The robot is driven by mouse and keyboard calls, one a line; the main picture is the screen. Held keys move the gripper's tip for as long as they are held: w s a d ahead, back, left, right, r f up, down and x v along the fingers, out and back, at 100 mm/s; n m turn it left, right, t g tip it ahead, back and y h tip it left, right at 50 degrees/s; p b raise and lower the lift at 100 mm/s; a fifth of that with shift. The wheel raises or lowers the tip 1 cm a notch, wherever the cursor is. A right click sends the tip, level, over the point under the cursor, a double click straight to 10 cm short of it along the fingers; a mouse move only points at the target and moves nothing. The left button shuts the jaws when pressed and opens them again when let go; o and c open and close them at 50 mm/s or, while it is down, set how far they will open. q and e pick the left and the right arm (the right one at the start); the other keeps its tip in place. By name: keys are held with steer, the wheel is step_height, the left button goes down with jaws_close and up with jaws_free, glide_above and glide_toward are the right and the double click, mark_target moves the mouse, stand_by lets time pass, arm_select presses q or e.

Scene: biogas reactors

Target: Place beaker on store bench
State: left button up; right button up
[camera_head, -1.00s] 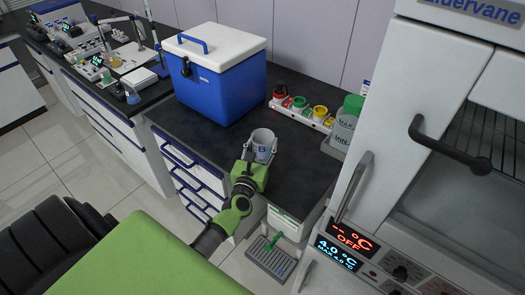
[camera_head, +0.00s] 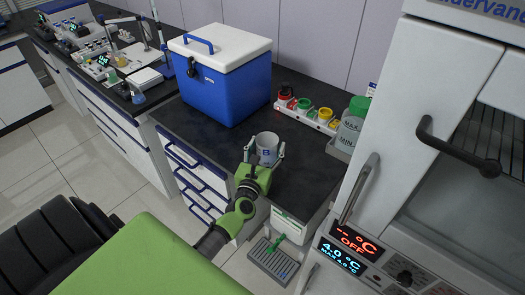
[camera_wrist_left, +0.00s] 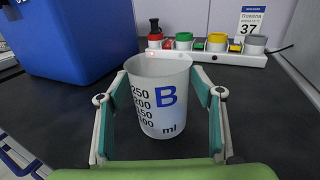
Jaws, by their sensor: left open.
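The beaker (camera_head: 266,157) is a pale translucent cup with a blue letter B. It stands upright on the black top of the store bench (camera_head: 215,140), near the front edge. In the left wrist view the beaker (camera_wrist_left: 161,100) also shows volume marks. My left gripper (camera_head: 266,150) is open, with one finger on each side of the beaker. In the wrist view the green finger pads sit close beside its walls, with slim gaps. My right gripper is in neither view.
A blue cooler box (camera_head: 228,85) with a white lid stands behind and left. A white rack (camera_head: 306,116) of coloured-lid jars and a green-capped bottle (camera_head: 350,130) stand at the back right. A white oven-like unit (camera_head: 440,150) is right of the bench.

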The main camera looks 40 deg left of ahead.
arm_select(q)
steer(key=b+v, duration=0.2)
steer(key=v, duration=0.9)
steer(key=shift+s+d+r, duration=0.15)
steer(key=shift+s, duration=0.35)
